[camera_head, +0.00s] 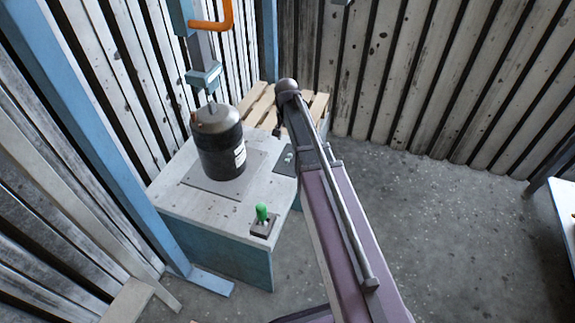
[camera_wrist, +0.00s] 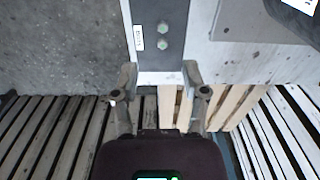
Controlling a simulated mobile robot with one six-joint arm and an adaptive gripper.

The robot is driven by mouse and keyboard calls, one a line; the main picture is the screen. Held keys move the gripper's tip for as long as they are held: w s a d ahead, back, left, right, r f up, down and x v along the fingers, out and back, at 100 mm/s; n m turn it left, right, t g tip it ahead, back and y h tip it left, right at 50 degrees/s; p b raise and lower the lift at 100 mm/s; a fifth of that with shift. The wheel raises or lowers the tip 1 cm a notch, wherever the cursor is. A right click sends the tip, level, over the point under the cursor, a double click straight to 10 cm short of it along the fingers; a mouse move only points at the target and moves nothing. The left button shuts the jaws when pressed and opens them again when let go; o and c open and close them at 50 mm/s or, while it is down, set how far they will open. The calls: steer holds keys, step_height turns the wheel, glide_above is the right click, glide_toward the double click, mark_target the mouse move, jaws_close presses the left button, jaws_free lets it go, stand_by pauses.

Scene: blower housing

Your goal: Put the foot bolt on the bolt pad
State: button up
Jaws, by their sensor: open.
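No foot bolt can be clearly made out, and I cannot tell for sure which surface is the bolt pad. A small green-topped piece (camera_head: 262,213) stands upright on a small square plate at the front right corner of the bench (camera_head: 180,197). A dark plate (camera_head: 285,160) lies near the bench's right edge, partly hidden by my arm. In the wrist view this plate (camera_wrist: 163,58) has two green round spots and a white label. My gripper (camera_wrist: 161,85) is open and empty, its fingertips over the bench edge by the plate's end. My arm hides most of it in the head view.
A dark cylindrical housing (camera_head: 220,145) stands on a grey plate (camera_head: 196,178) on the bench, under a blue post with an orange hook (camera_head: 222,15). A wooden pallet (camera_head: 262,103) lies behind. Slatted walls enclose the area. Concrete floor (camera_head: 450,220) is open at the right.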

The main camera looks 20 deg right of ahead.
steer(key=s+a+n, duration=0.2)
steer(key=s+n, duration=0.1)
steer(key=s, duration=0.6)
steer(key=s+a+n, duration=0.3)
steer(key=s, duration=0.7)
steer(key=shift+s+a+n, duration=0.2)
steer(key=shift+s+n, duration=0.1)
steer(key=shift+r, duration=0.1)
step_height(320, 180, up, 22)
steer(key=p, duration=2.2)
steer(key=shift+r+p, duration=0.25)
steer(key=shift+p, duration=0.05)
